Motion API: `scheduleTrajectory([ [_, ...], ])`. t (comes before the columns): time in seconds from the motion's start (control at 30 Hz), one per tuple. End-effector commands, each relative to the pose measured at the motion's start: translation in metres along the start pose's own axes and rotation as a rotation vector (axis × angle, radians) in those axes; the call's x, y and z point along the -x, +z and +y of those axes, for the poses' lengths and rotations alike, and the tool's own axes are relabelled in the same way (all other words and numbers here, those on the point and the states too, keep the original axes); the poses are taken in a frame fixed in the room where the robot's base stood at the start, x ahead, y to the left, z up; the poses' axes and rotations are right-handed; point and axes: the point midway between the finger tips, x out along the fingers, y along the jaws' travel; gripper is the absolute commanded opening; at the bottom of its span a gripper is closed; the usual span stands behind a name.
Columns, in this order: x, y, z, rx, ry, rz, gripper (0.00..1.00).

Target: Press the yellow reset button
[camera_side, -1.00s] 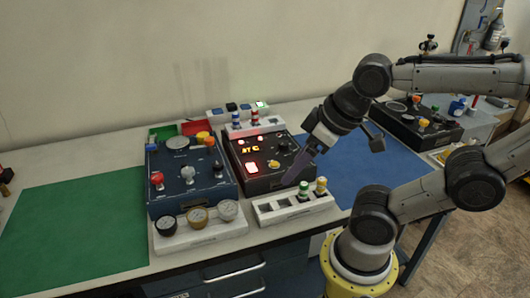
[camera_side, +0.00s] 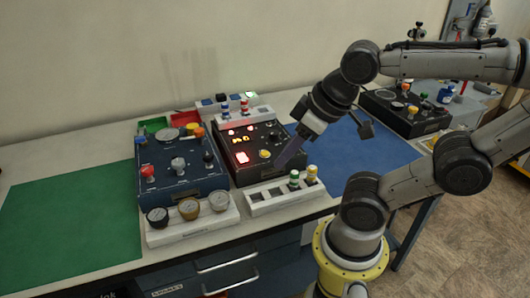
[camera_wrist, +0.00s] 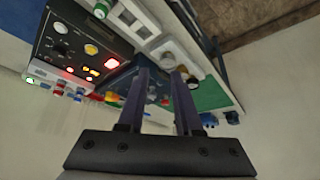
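A black control panel (camera_side: 241,171) stands near the middle of the bench, with lit red displays and a round yellow button (camera_side: 265,154) on its top face. The yellow button also shows in the wrist view (camera_wrist: 91,49), left of my fingers. My gripper (camera_side: 281,164) hangs above the panel's right side, pointing down and left, close to the yellow button in the picture. Its exact height above the panel is unclear. In the wrist view my gripper (camera_wrist: 160,74) has two dark fingers standing apart, with nothing held between them.
A blue panel (camera_side: 181,184) with knobs stands to the left, with a gauge block (camera_side: 190,228) in front. A white holder (camera_side: 285,199) with green and yellow-topped items is in front of the black panel.

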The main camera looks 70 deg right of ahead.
Motion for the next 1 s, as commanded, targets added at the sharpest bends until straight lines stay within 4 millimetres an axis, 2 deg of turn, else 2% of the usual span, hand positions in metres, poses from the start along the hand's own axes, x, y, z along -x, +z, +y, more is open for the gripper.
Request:
scheduleTrajectory([
  [0.03,0.0,0.0,0.0,0.0,0.0,0.0,0.23],
  [0.17,0.0,0.0,0.0,0.0,0.0,0.0,0.0],
  [1.0,0.0,0.0,0.0,0.0,0.0,0.0,0.0],
])
